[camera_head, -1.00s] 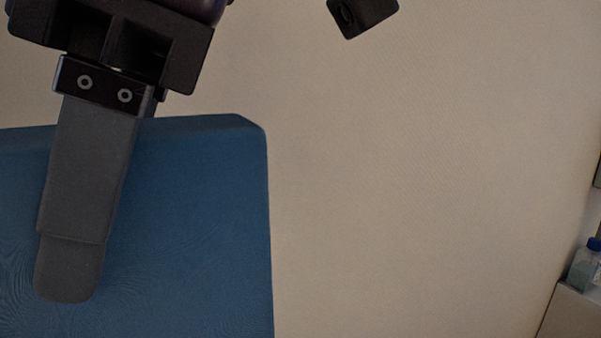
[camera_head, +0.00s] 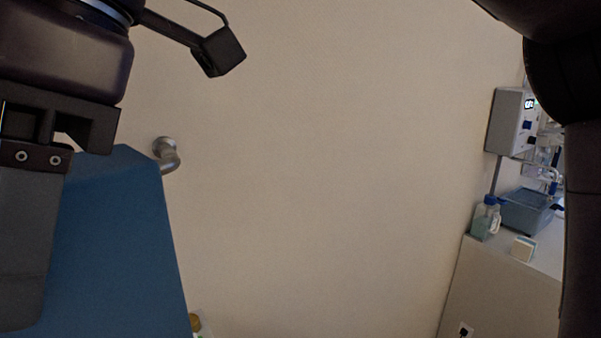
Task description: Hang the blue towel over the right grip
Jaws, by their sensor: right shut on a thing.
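The blue towel (camera_head: 115,240) hangs as a broad sheet at the lower left, its top edge near my gripper. My right gripper (camera_head: 18,310) is at the left edge, shut on the towel, with one dark finger lying flat over its near face. The other finger is hidden. A silver metal grip (camera_head: 167,155) juts from the wall just beyond the towel's top right corner. Only its curved end shows; the rest is hidden behind the towel. I cannot tell whether towel and grip touch. My left gripper is not in view.
The pale wall (camera_head: 330,170) is bare in the middle. At the right are a counter (camera_head: 500,290) with a blue-capped bottle (camera_head: 486,218), a small white box (camera_head: 523,248), a blue-grey basin (camera_head: 528,210) and a wall-mounted device (camera_head: 512,122). A yellowish object (camera_head: 195,322) peeks out below the towel.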

